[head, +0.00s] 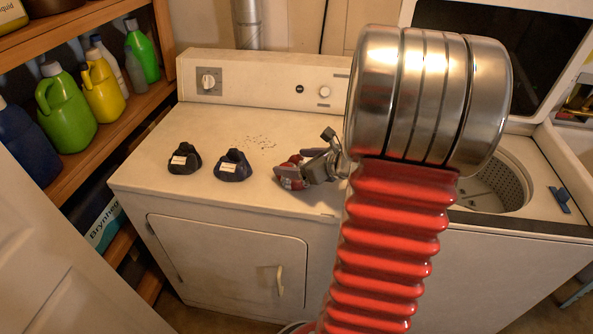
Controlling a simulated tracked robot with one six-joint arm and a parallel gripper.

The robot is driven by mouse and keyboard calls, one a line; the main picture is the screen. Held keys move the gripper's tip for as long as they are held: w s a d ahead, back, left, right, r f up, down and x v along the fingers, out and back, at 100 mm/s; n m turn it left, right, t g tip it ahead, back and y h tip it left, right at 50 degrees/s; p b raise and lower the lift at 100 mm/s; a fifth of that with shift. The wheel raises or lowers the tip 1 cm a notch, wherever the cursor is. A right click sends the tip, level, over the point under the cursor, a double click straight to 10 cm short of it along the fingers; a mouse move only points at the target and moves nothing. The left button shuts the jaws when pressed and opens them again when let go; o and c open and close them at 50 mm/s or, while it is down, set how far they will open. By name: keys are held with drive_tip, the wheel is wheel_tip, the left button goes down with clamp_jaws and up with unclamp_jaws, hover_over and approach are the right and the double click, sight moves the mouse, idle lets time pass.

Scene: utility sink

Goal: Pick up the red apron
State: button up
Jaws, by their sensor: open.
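A small crumpled red cloth bundle (288,176), which appears to be the red apron, lies on the white top of the dryer, right of two dark bundles. My gripper (308,168) is small in the head view, at the right side of the red bundle and overlapping it in the picture. Its jaws are open. I cannot tell whether the fingers touch the cloth or are around it. My red ribbed arm and its metal joint cover the area to the right.
A black bundle (184,158) and a dark blue bundle (233,165), both with white labels, sit left on the dryer top (150,178). An open washer (505,182) stands right. Shelves (90,140) with bottles stand left. The dryer's front left top is clear.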

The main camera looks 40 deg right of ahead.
drive_tip(key=shift+w, duration=0.1)
drive_tip(key=shift+c, duration=0.2)
drive_tip(key=c, duration=1.1)
drive_tip(key=shift+c, duration=0.2)
drive_tip(key=shift+r, duration=0.5)
drive_tip(key=c, duration=0.3)
wheel_tip(320, 180, up, 9)
